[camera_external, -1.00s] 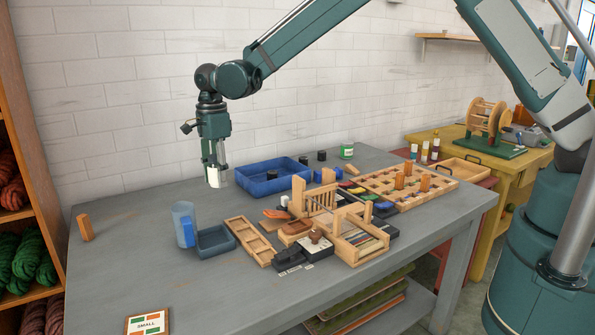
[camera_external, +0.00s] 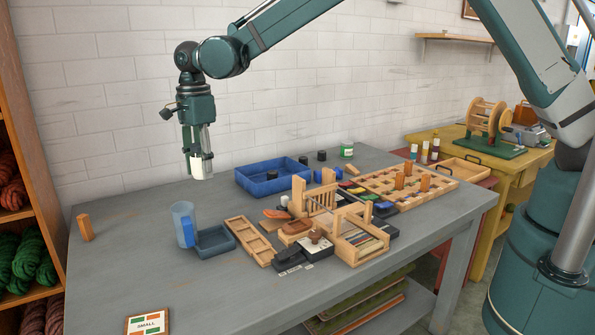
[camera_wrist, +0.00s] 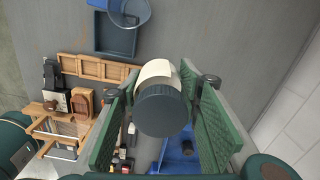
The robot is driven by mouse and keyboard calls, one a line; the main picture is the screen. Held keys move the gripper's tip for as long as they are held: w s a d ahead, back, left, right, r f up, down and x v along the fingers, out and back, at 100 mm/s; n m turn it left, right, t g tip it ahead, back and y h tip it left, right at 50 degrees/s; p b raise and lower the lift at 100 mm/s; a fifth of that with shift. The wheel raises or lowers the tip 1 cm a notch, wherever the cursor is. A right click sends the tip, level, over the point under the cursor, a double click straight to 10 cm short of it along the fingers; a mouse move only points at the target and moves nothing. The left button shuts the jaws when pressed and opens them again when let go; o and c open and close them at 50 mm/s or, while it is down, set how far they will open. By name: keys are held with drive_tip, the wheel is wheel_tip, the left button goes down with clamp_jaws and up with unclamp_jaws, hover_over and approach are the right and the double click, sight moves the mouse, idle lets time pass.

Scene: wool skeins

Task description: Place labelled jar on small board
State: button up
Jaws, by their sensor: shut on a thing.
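My gripper (camera_external: 197,160) is shut on a jar with a pale label (camera_external: 201,168) and holds it in the air above the back left of the table. In the wrist view the jar's dark round end (camera_wrist: 163,110) and part of its pale label (camera_wrist: 155,71) show between the green finger pads. The small board (camera_external: 147,324), marked SMALL with orange and green patches, lies at the table's front left edge, well apart from the jar. It is not visible in the wrist view.
A blue pitcher (camera_external: 183,222) and a blue-grey tray (camera_external: 215,241) stand between the gripper and the board. A wooden block (camera_external: 85,228) stands at the left. A blue bin (camera_external: 268,174) and wooden racks (camera_external: 250,240) are to the right.

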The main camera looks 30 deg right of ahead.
drive_tip(key=s+a+n+p, duration=0.1)
drive_tip(key=s+a+n, duration=0.2)
drive_tip(key=s+a, duration=1.15)
drive_tip(key=n+p, duration=0.2)
hover_over(147, 324)
drive_tip(key=shift+f, duration=2.55)
drive_tip(key=shift+f+b, duration=0.35)
drive_tip(key=shift+f, duration=2.8)
drive_tip(key=shift+f, duration=0.1)
drive_tip(key=shift+f, duration=1.75)
drive_tip(key=shift+f, duration=0.15)
